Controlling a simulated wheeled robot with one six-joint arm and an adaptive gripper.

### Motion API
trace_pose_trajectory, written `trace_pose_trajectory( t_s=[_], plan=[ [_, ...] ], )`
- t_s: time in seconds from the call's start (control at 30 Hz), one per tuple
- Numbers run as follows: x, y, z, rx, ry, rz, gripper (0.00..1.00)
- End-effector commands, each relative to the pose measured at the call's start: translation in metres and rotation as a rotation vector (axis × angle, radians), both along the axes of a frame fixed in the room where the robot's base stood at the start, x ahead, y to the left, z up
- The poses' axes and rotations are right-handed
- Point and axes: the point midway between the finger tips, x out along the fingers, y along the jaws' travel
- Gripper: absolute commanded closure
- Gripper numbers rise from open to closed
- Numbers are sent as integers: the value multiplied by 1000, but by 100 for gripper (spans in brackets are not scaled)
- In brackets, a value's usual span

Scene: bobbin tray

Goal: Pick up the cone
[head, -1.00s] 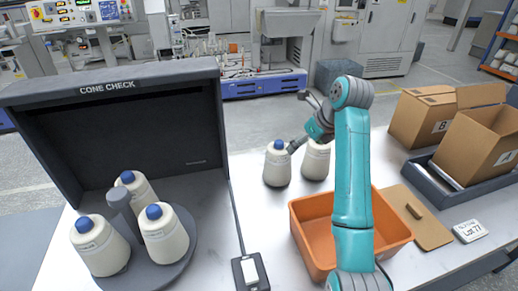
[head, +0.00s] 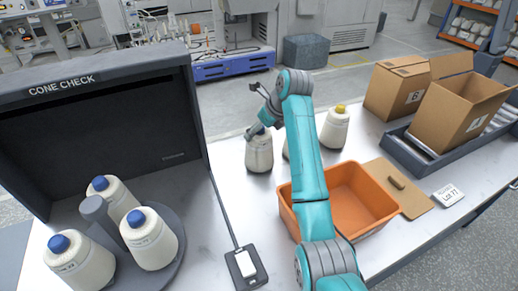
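A cream yarn cone (head: 259,155) stands upright on the light table behind the orange bin. My gripper (head: 256,132) is at its top, and a little blue of its tip shows there. The fingers are small and overlap the tip, so I cannot tell whether they are closed on it. A second cone (head: 286,151) is mostly hidden behind my arm. A cone with a yellow tip (head: 334,129) stands to the right of my arm. Several cones with blue tips, such as this one (head: 150,240), stand on a round grey plate at the left.
The dark CONE CHECK booth (head: 100,130) stands at the left behind the plate. An orange bin (head: 375,228) lies under my arm. Cardboard boxes (head: 455,115) and a brown board (head: 398,180) are at the right. A small switch box (head: 246,268) sits at the front.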

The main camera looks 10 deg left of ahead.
Motion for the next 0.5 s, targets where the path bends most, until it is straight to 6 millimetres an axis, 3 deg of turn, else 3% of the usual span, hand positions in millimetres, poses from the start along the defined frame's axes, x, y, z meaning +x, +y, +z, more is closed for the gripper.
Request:
trace_pose_trajectory(
  t_s=[0.2, 0.5],
  plan=[
    [6, 11, -25, 0, 1, 0, 0],
    [8, 13, -30, 0, 0, 0, 0]
  ],
)
